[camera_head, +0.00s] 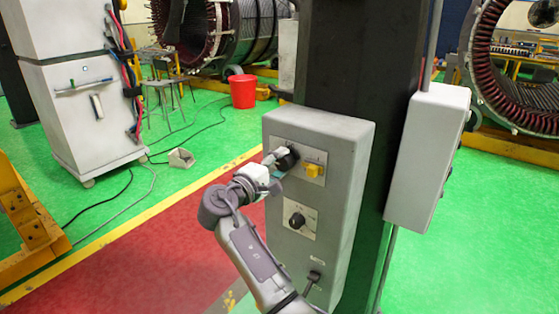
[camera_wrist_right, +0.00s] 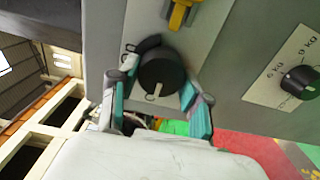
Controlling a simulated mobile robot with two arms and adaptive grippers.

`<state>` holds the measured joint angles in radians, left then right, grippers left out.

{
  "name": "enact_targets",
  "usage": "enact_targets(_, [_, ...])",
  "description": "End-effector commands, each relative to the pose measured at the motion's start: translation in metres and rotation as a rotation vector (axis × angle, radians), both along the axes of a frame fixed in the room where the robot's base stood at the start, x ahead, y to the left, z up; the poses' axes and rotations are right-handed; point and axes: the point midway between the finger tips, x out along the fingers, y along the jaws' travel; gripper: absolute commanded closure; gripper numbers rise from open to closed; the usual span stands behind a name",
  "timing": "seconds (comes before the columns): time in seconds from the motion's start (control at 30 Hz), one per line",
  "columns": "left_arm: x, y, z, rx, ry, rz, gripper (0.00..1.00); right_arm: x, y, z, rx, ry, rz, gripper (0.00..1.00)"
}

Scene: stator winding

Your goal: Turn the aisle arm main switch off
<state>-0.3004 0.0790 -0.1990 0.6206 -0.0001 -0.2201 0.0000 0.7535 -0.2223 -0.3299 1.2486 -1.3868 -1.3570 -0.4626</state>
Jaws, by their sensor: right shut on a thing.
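A grey control box (camera_head: 345,190) is fixed to a dark column. A black rotary knob (camera_head: 288,158) is on its upper plate, and it fills the middle of the right wrist view (camera_wrist_right: 162,68), where a white mark on it points down. My right gripper (camera_head: 276,163) is at this knob, its two teal-padded fingers (camera_wrist_right: 156,90) on either side of the knob's lower part, shut on it. In the head view the gripper partly hides the knob. A yellow switch (camera_head: 313,171) sits beside the knob. My left gripper is not in view.
A second black knob (camera_head: 297,220) with a kg scale is lower on the box, clear of my gripper. A paler box (camera_head: 428,150) is on the column's right side. A red bucket (camera_head: 243,91) and white cabinet (camera_head: 90,115) stand on the green floor behind.

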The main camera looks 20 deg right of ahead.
Motion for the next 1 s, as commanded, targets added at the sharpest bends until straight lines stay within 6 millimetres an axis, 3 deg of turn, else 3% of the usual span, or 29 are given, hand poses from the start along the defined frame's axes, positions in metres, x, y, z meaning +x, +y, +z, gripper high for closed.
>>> enact_targets(0.5, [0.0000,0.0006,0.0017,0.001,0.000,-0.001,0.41,0.0004,-0.0001,0.0016,-0.015,0.013,0.002,0.87])
enact_targets(0.53, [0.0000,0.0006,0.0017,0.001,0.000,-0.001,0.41,0.0004,-0.0001,0.0016,-0.015,0.013,0.002,0.49])
enact_targets(0.67, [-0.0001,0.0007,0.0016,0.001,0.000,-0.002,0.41,0.0004,-0.0001,0.0013,-0.013,0.012,0.001,0.28])
enact_targets(1.0, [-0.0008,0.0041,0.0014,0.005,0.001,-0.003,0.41,0.0002,0.0002,0.0026,-0.011,0.013,0.001,0.27])
